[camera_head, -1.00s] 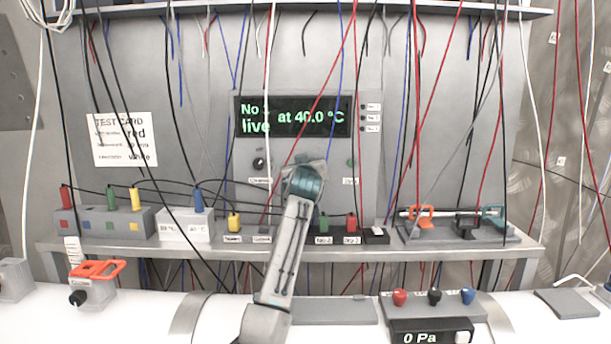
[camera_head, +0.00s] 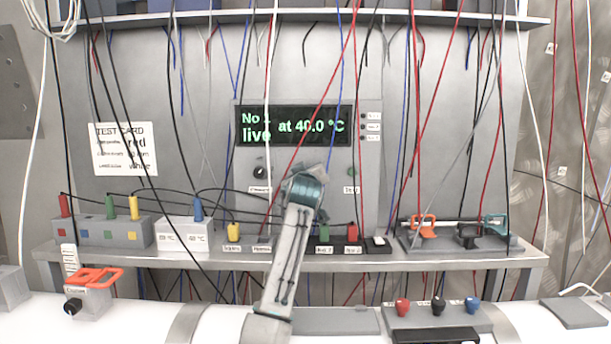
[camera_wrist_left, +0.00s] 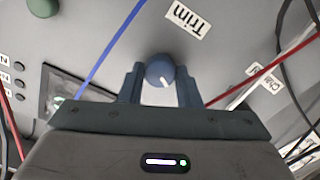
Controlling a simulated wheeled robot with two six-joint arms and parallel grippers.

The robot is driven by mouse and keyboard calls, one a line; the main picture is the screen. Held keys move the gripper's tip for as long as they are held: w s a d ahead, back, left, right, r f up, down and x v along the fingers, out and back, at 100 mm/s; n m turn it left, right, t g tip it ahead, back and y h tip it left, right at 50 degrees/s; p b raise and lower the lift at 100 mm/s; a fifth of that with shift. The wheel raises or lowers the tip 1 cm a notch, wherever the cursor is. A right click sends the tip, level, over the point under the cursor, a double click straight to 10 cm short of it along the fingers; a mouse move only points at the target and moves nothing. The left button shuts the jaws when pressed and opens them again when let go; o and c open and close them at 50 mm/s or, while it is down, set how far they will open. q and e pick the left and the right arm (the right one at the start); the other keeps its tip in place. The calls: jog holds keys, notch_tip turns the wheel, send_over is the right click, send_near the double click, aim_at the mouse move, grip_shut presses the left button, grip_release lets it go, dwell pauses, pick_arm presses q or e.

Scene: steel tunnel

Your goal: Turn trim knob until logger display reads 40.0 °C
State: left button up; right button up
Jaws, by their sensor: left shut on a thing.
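The logger display (camera_head: 293,125) on the grey panel shows green text: "No", a partly covered character, "live" and "at 40.0 °C". My left gripper (camera_head: 306,187) is up against the panel below the display, and its arm hides the trim knob in the head view. In the left wrist view, the round blue trim knob (camera_wrist_left: 160,70) with a white pointer mark sits between the two fingers of my left gripper (camera_wrist_left: 158,84), which are shut on it. The "Trim" label (camera_wrist_left: 188,19) is beside it. My right gripper is not in view.
Loose red, blue, black and white wires hang in front of the panel. A shelf (camera_head: 530,262) below carries coloured plugs, sockets and a clamp rack (camera_head: 455,240). A test card (camera_head: 125,150) hangs at left.

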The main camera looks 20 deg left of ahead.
pick_arm(q)
jog(key=o, duration=1)
jog(key=shift+c, duration=0.2)
jog(key=b+v, duration=0.4)
jog(key=v, duration=0.6)
jog(key=shift+s, duration=0.4)
jog(key=shift+d, duration=0.1)
